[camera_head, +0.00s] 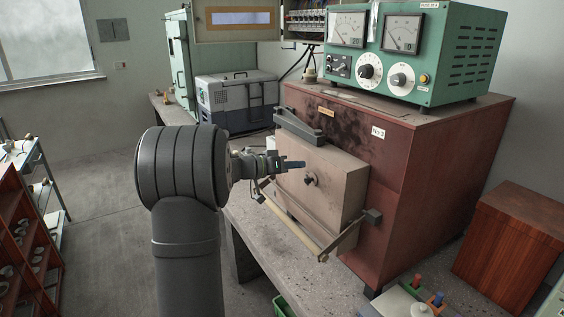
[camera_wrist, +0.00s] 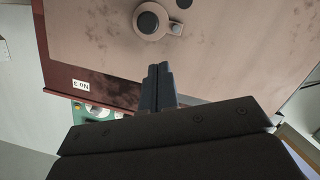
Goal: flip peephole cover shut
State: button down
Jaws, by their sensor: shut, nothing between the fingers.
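The peephole fitting (camera_wrist: 164,32) is a small rounded plate on the beige furnace door (camera_head: 334,195). A dark knob sits close by at the top edge. I cannot tell surely which part is the cover or how it is turned. In the head view the fitting (camera_head: 311,180) shows small and dark near the middle of the door. My gripper (camera_wrist: 158,70) is shut and empty, its tips apart from the fitting in the picture; it also shows in the head view (camera_head: 301,164).
The door belongs to a red-brown furnace (camera_head: 430,180) on a concrete bench (camera_head: 262,238). A handle bar (camera_head: 292,222) crosses low in front of the door. A dark bracket (camera_head: 297,126) sits above it. A green meter box (camera_head: 440,50) stands on top.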

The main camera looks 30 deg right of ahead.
aim_at(308, 179)
jog(key=shift+s+f, duration=0.35)
jog(key=shift+f, duration=0.2)
jog(key=shift+s+f, duration=0.3)
jog(key=shift+f, duration=0.25)
jog(key=shift+s+m, duration=0.1)
jog(key=shift+m, duration=0.5)
jog(key=shift+s+f+m+t, duration=0.1)
jog(key=shift+m+t, duration=0.3)
jog(key=shift+m, duration=0.4)
